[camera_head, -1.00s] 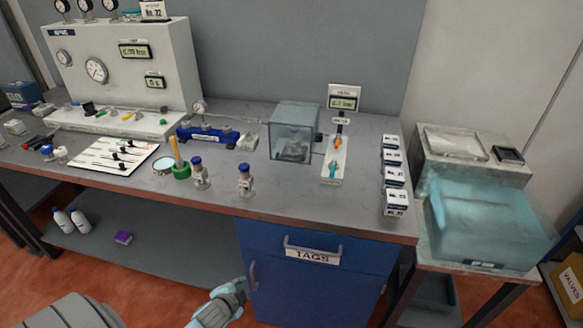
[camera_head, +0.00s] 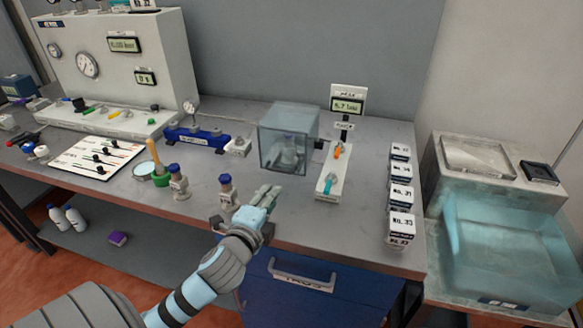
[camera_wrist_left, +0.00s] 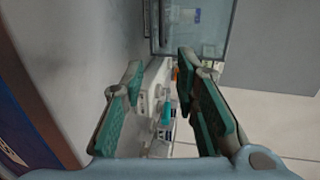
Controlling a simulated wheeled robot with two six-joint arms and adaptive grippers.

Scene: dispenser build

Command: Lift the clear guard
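The clear guard (camera_head: 275,142) is a see-through grey box on the bench, with a small pale metal part inside. In the left wrist view the guard (camera_wrist_left: 213,22) shows at the top, beyond the fingertips. My left gripper (camera_head: 268,193) is above the bench's front part, nearer to me than the guard and apart from it. In the left wrist view my left gripper (camera_wrist_left: 158,72) has its two green-padded fingers spread with nothing between them. My right gripper is not in view.
A white valve strip (camera_head: 333,173) with orange and teal handles stands right of the guard, below a small display (camera_head: 348,104). Two blue-capped bottles (camera_head: 179,182) stand left of my gripper. Labelled boxes (camera_head: 400,198) line the bench's right edge.

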